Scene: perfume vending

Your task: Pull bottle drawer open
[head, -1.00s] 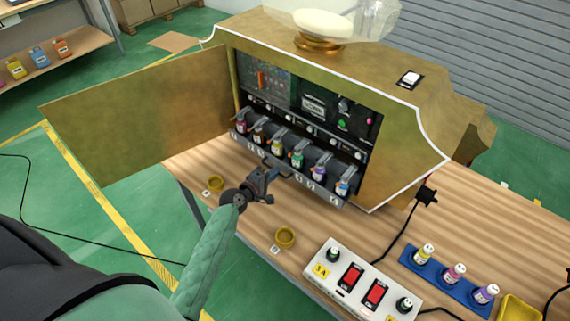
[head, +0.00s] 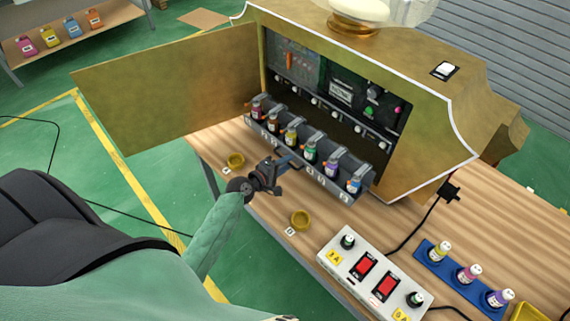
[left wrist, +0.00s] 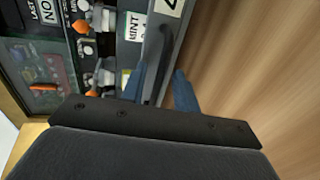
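The bottle drawer (head: 335,184) is a grey tray on the front of the gold vending machine. It holds a row of several coloured bottles and stands out from the dark inner panel. My left gripper (head: 287,163) reaches the middle of the drawer's front. The drawer front with a "MINT" label (left wrist: 134,28) is beside the fingers. The exact finger contact is partly hidden. My right gripper is not in view.
The open machine door (head: 160,95) stands to the left. Two small yellow cups (head: 300,219) sit near the table's front edge. A white switch box (head: 372,275) and a blue rack of bottles (head: 463,274) stand to the right. Black cables run across the table.

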